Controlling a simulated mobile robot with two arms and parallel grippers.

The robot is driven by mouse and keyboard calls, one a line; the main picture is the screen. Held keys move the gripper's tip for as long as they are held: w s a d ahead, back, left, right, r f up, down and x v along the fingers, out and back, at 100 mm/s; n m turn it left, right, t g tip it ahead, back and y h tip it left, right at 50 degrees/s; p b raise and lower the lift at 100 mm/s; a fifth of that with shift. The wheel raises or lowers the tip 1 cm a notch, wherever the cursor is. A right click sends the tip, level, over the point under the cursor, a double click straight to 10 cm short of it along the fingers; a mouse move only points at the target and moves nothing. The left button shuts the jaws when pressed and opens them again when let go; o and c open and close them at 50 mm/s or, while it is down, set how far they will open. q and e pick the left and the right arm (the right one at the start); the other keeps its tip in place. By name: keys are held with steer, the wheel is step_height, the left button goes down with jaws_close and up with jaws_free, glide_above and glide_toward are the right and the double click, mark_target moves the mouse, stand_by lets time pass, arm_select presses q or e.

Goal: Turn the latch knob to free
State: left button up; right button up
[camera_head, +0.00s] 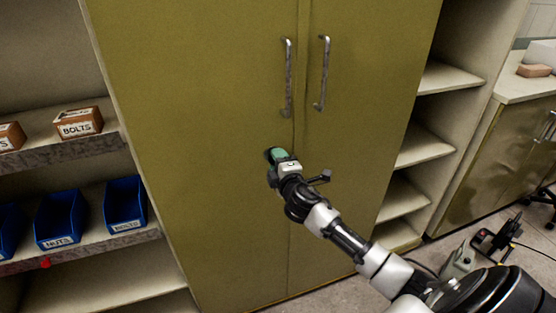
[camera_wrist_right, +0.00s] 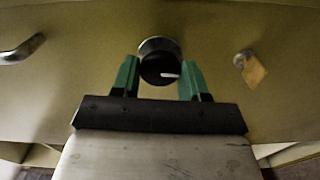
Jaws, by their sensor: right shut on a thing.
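The latch knob (camera_wrist_right: 160,67) is a round black knob with a white pointer mark, on the front of the olive-yellow cabinet (camera_head: 215,110). Its mark points to the right in the right wrist view. My right gripper (camera_head: 274,156) reaches the left door near the seam, below the two door handles. Its green fingers stand on either side of the knob and it is shut on the knob. In the head view the knob is mostly hidden by the gripper. My left gripper is not in view.
Two metal bar handles, left (camera_head: 288,78) and right (camera_head: 322,73), stick out above my gripper. Shelves with a bolts box (camera_head: 78,122) and blue bins (camera_head: 125,205) stand at left. Open shelves (camera_head: 425,145) and a counter stand at right. A device (camera_head: 495,238) lies on the floor.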

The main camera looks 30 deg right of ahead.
steer(key=shift+n, duration=0.7)
steer(key=o, duration=0.9)
steer(key=shift+b+v, duration=0.8)
steer(key=shift+v, duration=4.6)
steer(key=shift+f, duration=0.15)
